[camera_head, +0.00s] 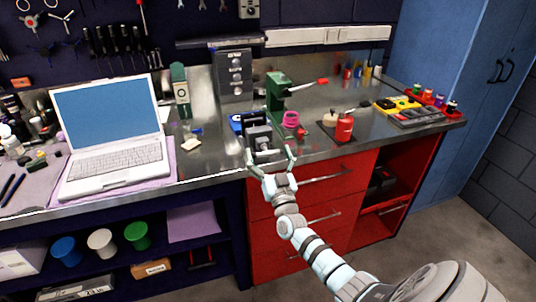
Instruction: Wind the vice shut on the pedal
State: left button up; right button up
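The vice (258,138) stands at the front edge of the metal bench, with a blue part at its back and a grey jaw block toward me. Its handle bar is small and hard to make out. My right gripper (270,158) reaches up from the lower right, just in front of the vice. Its two fingers are spread wide, one on each side of the vice's front end, with nothing clearly between them. I cannot make out the pedal or tell whether the jaws hold it. My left gripper is not in view.
A green press (275,92) with a red-tipped lever and a pink cup (291,119) stand right of the vice. A red can (344,128) is farther right. An open laptop (110,135) lies left. Red drawers (290,235) are below the bench.

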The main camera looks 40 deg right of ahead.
jog(key=c, duration=1.1)
jog(key=m+p, duration=0.1)
jog(key=m+h+p, duration=0.1)
jog(key=m, duration=0.1)
jog(key=shift+r+g, duration=0.25)
jog(key=shift+g, duration=0.05)
jog(key=shift+f+m+h, duration=0.15)
jog(key=shift+m+h, duration=0.25)
jog(key=shift+m, duration=0.1)
jog(key=shift+f, duration=0.15)
jog(key=o, duration=1.2)
